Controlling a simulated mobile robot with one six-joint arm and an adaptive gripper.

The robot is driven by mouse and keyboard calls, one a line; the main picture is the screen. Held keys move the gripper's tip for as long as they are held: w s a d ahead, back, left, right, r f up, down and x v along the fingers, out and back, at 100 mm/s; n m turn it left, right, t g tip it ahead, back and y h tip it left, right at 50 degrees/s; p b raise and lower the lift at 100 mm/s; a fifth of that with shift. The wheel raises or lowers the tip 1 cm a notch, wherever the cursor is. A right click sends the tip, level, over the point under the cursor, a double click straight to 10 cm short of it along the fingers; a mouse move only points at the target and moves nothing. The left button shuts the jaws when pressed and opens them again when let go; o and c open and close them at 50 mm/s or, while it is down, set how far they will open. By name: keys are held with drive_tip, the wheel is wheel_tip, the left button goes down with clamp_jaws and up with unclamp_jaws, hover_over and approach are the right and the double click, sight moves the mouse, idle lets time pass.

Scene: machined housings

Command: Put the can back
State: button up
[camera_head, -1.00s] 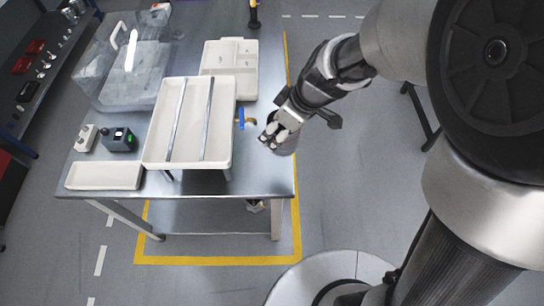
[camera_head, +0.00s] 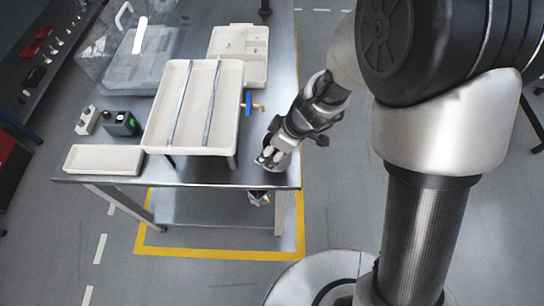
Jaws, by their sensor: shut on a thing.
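My gripper (camera_head: 269,158) is shut on the can (camera_head: 279,166) at the right front corner of the metal table (camera_head: 220,177). The can looks grey, and the gripper's fingers hide most of it. I cannot tell whether its base touches the tabletop. It is to the right of the raised white tray and in front of the tap.
The raised white tray (camera_head: 237,110) has two metal bars across it. A brass tap with a blue handle (camera_head: 248,103) sticks out at its right. A low white tray (camera_head: 104,170), a small control box (camera_head: 121,123), a divided tray (camera_head: 262,48) and a clear cover (camera_head: 108,52) share the table.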

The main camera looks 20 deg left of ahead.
wheel_tip(320, 180, down, 4)
drive_tip(key=shift+f+b, duration=0.1)
drive_tip(key=shift+b, duration=0.75)
drive_tip(key=shift+f+b, duration=0.15)
drive_tip(key=shift+b, duration=0.15)
drive_tip(key=o, duration=1.1)
